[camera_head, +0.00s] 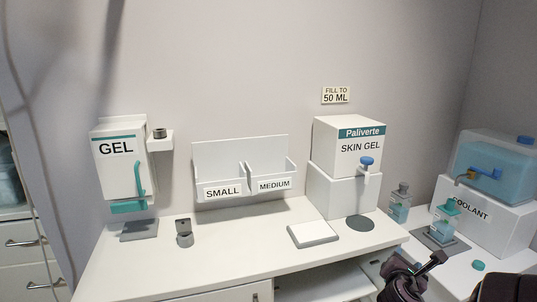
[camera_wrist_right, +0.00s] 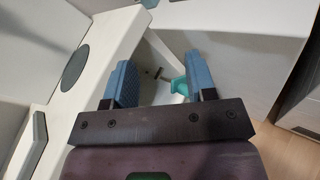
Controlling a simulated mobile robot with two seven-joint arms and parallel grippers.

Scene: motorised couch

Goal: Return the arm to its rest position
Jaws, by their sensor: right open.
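My right gripper (camera_head: 424,268) is at the lower right of the head view, dark and partly cut by the frame's bottom edge, in front of the counter's right end. In the right wrist view its two blue fingers (camera_wrist_right: 163,72) stand wide apart with nothing gripped. A teal item (camera_wrist_right: 180,86) shows beyond and between the fingers; I cannot tell whether it is near them. My left gripper is not in view.
The white counter (camera_head: 250,262) holds a skin gel dispenser (camera_head: 345,195), a flat white pad (camera_head: 313,234) and a small grey holder (camera_head: 184,238). A gel dispenser (camera_head: 118,175) hangs left.

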